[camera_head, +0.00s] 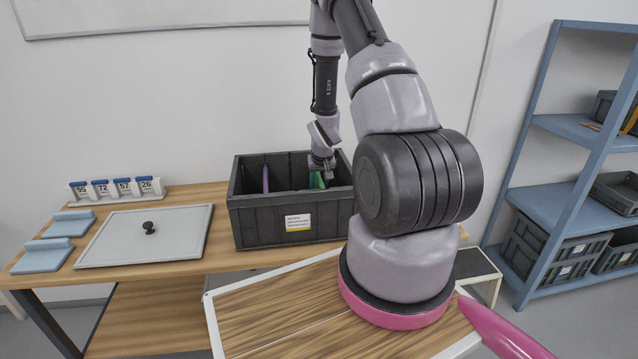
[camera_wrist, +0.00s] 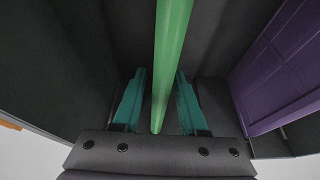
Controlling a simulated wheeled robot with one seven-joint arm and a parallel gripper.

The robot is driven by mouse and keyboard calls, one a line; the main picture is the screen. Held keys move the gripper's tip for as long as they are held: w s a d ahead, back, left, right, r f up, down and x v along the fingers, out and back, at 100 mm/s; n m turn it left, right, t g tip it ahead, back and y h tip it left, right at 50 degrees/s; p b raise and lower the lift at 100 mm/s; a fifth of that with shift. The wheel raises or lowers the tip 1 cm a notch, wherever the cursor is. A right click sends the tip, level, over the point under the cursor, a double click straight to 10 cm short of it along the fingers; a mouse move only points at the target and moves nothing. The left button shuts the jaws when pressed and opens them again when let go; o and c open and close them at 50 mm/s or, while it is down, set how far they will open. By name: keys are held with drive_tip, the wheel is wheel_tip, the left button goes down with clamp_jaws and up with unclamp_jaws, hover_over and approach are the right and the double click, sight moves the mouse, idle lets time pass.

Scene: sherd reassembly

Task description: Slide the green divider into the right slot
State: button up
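The green divider (camera_head: 317,180) stands inside the dark grey crate (camera_head: 262,222), in its right part, partly hidden by my gripper. In the wrist view the green divider (camera_wrist: 168,50) runs between the two teal fingers of my gripper (camera_wrist: 161,72). Gaps show between the fingers and the divider, so the gripper looks open around it, not clamped. In the head view my gripper (camera_head: 322,168) reaches down into the crate from above. Slots are hard to make out, and whether the divider is seated in one cannot be told.
A purple divider (camera_head: 265,178) stands in the crate's left part. Left of the crate are a grey lid (camera_head: 180,237) with a black knob, blue blocks (camera_head: 68,224) and number cards (camera_head: 117,188). A blue shelf (camera_head: 575,207) with bins stands at right.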

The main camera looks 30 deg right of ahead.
idle(0.3)
drive_tip(key=v, duration=1)
drive_tip(key=shift+s+r, duration=0.15)
drive_tip(key=shift+r, duration=0.25)
drive_tip(key=s+a+r+t, duration=0.1)
drive_tip(key=s+a+r, duration=0.2)
drive_tip(key=r, duration=0.8)
drive_tip(key=s+a+r, duration=0.3)
drive_tip(key=a+r, duration=0.1)
drive_tip(key=r, duration=0.7)
drive_tip(key=s+a+r+y, duration=0.1)
drive_tip(key=s+a+r, duration=0.3)
drive_tip(key=s, duration=0.5)
drive_tip(key=s+a+r+t+y, duration=0.1)
drive_tip(key=s+a+r+y, duration=0.1)
drive_tip(key=s+r, duration=0.7)
drive_tip(key=shift+a+m+t, duration=0.3)
drive_tip(key=shift+a+m, duration=0.1)
drive_tip(key=shift+a, duration=0.5)
